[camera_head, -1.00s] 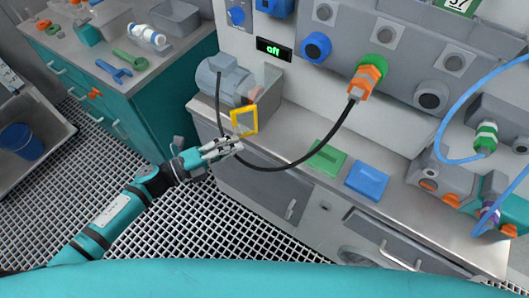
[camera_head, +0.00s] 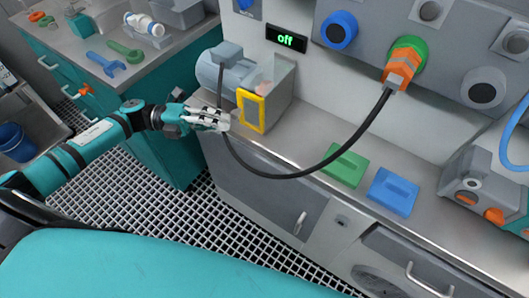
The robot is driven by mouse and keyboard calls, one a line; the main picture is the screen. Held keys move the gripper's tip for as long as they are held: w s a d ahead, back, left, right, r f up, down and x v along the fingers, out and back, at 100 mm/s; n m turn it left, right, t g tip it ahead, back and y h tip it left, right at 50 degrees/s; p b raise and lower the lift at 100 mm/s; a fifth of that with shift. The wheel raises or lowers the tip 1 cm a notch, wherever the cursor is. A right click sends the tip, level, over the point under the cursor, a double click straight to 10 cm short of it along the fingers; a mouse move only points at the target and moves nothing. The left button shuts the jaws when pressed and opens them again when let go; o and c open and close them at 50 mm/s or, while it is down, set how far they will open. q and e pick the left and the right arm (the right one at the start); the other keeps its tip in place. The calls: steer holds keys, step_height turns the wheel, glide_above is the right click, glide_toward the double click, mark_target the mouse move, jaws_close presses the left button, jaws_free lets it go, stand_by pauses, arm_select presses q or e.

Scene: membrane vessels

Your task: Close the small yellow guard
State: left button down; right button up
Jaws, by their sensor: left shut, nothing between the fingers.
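The small yellow guard (camera_head: 251,110) is a yellow frame at the front of the grey motor housing (camera_head: 281,92) on the counter. It looks seated against or very close to the housing's front; I cannot tell whether it is fully flush. My left gripper (camera_head: 226,121) is shut and empty, just left of the guard, with its fingertips close to the guard's lower left edge. I cannot tell whether they touch it. My right gripper is not in view.
A grey motor (camera_head: 221,70) stands behind the gripper. A green block (camera_head: 344,166) and a blue block (camera_head: 392,192) lie to the right.

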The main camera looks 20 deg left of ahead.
arm_select(q)
steer(key=shift+w+a, duration=0.1)
steer(key=shift+w, duration=0.2)
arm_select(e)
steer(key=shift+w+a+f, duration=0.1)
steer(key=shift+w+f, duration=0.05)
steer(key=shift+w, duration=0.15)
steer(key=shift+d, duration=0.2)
arm_select(q)
steer(key=v, duration=1.2)
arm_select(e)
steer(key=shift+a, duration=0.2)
